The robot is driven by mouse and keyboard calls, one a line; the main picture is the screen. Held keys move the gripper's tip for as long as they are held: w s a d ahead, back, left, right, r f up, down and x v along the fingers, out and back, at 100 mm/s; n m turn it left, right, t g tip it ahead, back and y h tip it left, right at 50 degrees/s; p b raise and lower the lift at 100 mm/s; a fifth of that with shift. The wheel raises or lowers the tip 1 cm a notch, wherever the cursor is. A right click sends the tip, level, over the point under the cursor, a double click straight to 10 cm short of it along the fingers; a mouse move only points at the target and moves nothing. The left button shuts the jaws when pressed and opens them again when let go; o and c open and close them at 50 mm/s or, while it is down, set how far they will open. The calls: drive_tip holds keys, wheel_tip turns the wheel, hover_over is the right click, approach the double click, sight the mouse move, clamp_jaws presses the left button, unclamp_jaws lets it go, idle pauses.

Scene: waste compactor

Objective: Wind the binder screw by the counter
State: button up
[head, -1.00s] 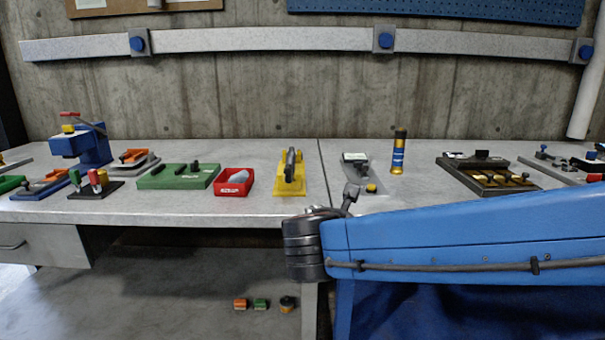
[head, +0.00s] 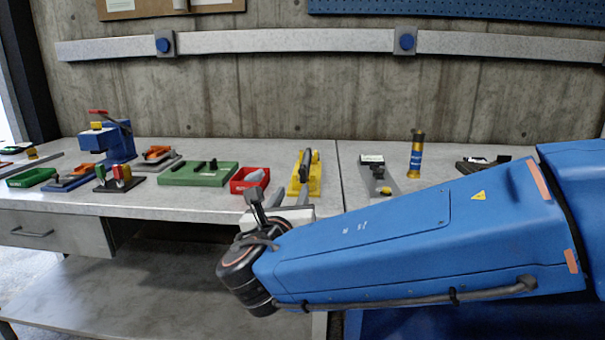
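A slim grey plate (head: 381,179) lies on the bench right of the middle seam. It carries a small box with a pale top (head: 371,160) at its back and a yellow knob (head: 386,191) at its front. I cannot tell for sure whether these are the counter and the binder screw; no screw thread or digits can be made out. My gripper (head: 291,189) is in front of the bench edge, left of that plate, partly hidden behind my wrist. Its two fingers show small and apart, with nothing seen between them. It is apart from the plate.
A yellow tool with a dark handle (head: 311,175) stands just beyond my gripper. A red bin (head: 250,182) and a green board (head: 198,174) lie to its left. A gold and blue canister (head: 416,156) stands upright right of the plate. My blue forearm covers the bench's right front.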

sight(302, 173)
drive_tip(key=w, duration=0.4)
drive_tip(key=w+d, duration=0.1)
drive_tip(key=w, duration=0.9)
drive_tip(key=shift+w+d, duration=0.1)
drive_tip(key=shift+d, duration=0.2)
clamp_jaws()
